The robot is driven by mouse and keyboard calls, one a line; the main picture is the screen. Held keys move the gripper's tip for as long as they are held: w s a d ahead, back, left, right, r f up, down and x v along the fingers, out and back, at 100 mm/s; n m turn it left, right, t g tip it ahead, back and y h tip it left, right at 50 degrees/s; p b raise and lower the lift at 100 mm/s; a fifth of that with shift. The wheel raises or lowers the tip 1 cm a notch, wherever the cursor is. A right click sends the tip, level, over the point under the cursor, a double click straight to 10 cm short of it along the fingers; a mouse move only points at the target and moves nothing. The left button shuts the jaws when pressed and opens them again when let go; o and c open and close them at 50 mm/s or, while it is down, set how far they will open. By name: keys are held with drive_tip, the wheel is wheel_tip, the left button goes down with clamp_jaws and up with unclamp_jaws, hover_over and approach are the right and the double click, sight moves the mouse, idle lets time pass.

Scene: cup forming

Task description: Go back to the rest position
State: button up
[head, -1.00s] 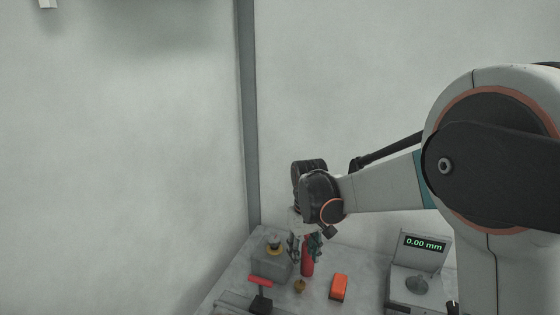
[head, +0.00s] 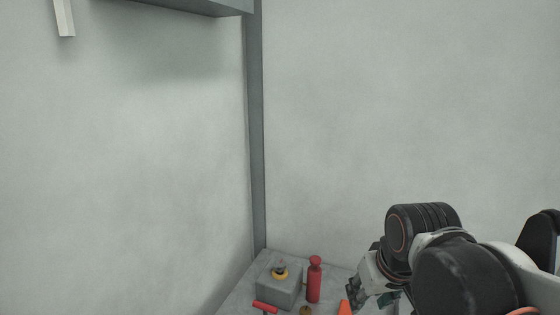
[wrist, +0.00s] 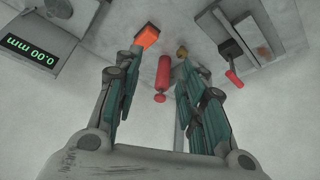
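My gripper (head: 358,290) is at the lower right of the head view, to the right of the red bottle and apart from it. In the wrist view its two teal-and-black fingers (wrist: 160,60) are spread, with nothing held between them. The red bottle (head: 315,280) stands upright on the grey table; it also shows beyond the fingers in the wrist view (wrist: 162,78). The rest position itself is not marked in any view.
A grey block with a yellow-black knob (head: 280,285), a red-handled tool (head: 265,307), an orange object (wrist: 147,36) and a small brass piece (wrist: 182,52) are on the table. A gauge display (wrist: 30,50) reads 0.00 mm. A wall corner stands behind.

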drive_tip(key=s+d+f+m+t, duration=0.1)
drive_tip(key=s+d+t, duration=0.1)
drive_tip(key=s, duration=0.6)
drive_tip(key=shift+d+f, duration=0.2)
drive_tip(key=shift+d, duration=0.2)
drive_tip(key=shift+o, duration=0.6)
idle(0.8)
